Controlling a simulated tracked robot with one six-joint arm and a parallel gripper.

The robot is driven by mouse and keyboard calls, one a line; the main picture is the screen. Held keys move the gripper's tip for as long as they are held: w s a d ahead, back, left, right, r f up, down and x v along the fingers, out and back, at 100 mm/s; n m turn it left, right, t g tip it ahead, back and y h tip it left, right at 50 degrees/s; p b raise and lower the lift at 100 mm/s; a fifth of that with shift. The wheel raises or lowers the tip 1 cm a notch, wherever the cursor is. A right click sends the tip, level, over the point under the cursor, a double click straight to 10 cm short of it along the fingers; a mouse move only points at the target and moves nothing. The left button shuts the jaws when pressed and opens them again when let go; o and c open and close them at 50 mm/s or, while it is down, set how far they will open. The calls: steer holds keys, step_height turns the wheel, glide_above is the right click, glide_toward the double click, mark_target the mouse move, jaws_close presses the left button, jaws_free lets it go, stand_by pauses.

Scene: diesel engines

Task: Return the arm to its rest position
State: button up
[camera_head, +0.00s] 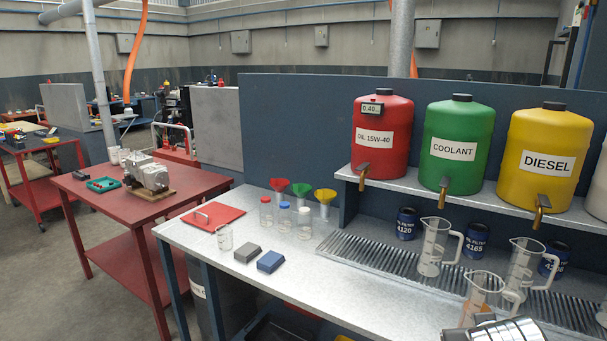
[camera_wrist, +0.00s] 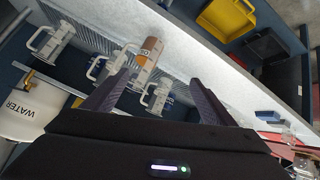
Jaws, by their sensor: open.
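My gripper (camera_wrist: 160,82) shows in the wrist view with its two dark fingers spread apart and nothing held between them. It is over the bench by the drip grating. A clear measuring jug (camera_wrist: 147,60) with orange-brown liquid is just beyond the fingertips, partly behind the left finger. I cannot tell whether a finger touches it. The same jug (camera_head: 478,297) stands at the front of the bench in the head view. The gripper itself does not show in the head view.
Two more clear jugs (camera_head: 433,248) (camera_head: 522,265) stand by the grating (camera_head: 385,262), near blue filter cans (camera_head: 476,239). Red, green and yellow tanks (camera_head: 382,130) sit on the shelf above. Bottles, funnels and two small blocks (camera_head: 271,261) are on the left bench. A red table (camera_head: 105,194) stands further left.

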steer(key=s+a+g+y, duration=0.1)
steer(key=s+a, duration=0.2)
steer(key=a, duration=0.3)
steer(key=s+a+n+y, duration=0.1)
steer(key=s+a+y, duration=0.1)
steer(key=a, duration=0.4)
steer(key=s+a+n+g+y, duration=0.1)
steer(key=s+a+y, duration=0.1)
steer(key=s+a, duration=0.2)
steer(key=a, duration=0.3)
steer(key=shift+s+r+g, duration=0.25)
steer(key=shift+s+g, duration=0.05)
